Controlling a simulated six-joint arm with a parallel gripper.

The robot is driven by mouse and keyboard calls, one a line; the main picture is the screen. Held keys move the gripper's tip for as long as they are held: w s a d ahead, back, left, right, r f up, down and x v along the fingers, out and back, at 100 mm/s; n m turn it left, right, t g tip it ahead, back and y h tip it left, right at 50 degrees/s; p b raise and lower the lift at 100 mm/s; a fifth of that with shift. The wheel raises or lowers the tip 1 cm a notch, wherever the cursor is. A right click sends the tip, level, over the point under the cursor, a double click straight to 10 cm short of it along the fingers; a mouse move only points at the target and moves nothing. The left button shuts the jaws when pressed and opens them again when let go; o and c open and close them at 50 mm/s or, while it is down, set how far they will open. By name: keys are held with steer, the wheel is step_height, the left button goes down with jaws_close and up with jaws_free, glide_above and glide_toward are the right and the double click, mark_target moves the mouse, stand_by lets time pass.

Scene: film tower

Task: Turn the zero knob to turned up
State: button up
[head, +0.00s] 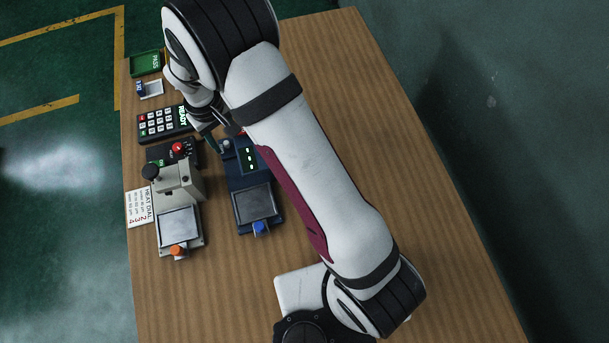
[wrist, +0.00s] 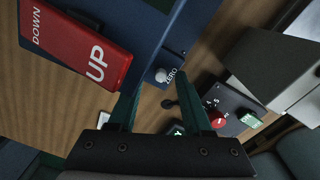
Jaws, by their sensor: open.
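In the head view my arm partly hides the gripper (head: 213,140).
A red DOWN/UP rocker (wrist: 78,45) is on the blue unit, left of the fingers. A red knob (wrist: 217,119) on a dark panel lies to the right. A grey press-like unit (head: 180,182) and a keypad (head: 160,124) stand nearby. The table's right side is clear.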

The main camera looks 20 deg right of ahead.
steer(key=n, duration=1.2)
step_height(320, 180, up, 16)
steer(key=s+d+r+m+y, duration=0.1)
steer(key=s+d+r+m, duration=0.4)
steer(key=s+d+m, duration=0.6)
steer(key=s+d+f+m+y, duration=0.1)
steer(key=s+f+m, duration=0.1)
steer(key=s+m, duration=0.9)
steer(key=shift+s+d+f, duration=0.2)
steer(key=shift+s, duration=1.8)
